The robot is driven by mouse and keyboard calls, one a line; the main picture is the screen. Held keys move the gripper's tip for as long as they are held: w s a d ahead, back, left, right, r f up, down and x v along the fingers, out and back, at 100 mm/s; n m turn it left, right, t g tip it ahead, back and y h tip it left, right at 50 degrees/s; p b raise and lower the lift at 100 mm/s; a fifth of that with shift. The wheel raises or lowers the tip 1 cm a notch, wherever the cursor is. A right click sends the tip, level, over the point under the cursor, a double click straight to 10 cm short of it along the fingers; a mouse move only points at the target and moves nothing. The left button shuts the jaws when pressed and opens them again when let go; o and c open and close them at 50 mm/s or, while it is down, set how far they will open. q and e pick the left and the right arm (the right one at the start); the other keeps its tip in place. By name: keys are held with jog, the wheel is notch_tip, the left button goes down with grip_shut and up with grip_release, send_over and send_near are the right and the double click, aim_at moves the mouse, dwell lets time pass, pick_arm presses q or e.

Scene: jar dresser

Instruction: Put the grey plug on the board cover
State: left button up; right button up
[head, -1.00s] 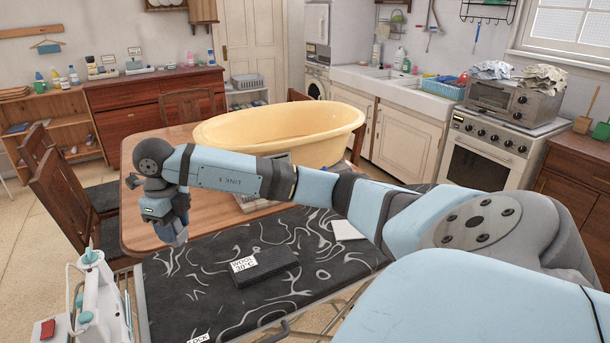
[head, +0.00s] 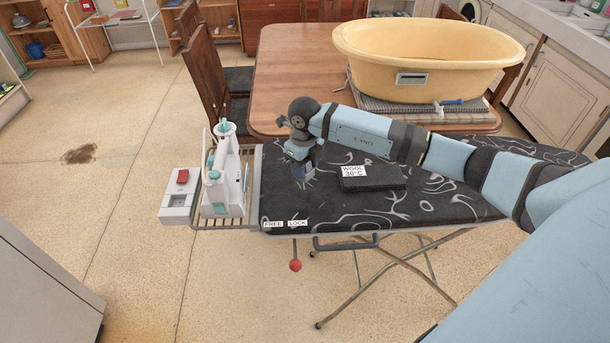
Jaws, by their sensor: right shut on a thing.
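The board cover (head: 430,204) is black with white swirls and lies on the ironing board in the middle of the head view. My right gripper (head: 302,177) points down over the far left part of the cover, left of the dark pad labelled "WOOL 30°C". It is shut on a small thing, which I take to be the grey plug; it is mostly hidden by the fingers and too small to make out. I cannot tell whether it touches the cover. My left gripper is not in view.
The dark pad (head: 380,178) lies on the cover. A white iron (head: 222,180) stands on the rack at the board's left end, beside a box with a red switch (head: 180,195). Behind, a yellow tub (head: 430,55) stands on the wooden table (head: 290,60). The cover's front left is clear.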

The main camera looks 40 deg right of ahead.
jog(key=shift+f, duration=2.2)
jog(key=shift+f, duration=0.1)
jog(key=shift+f, duration=0.15)
jog(key=o, duration=0.9)
jog(key=shift+r, duration=0.2)
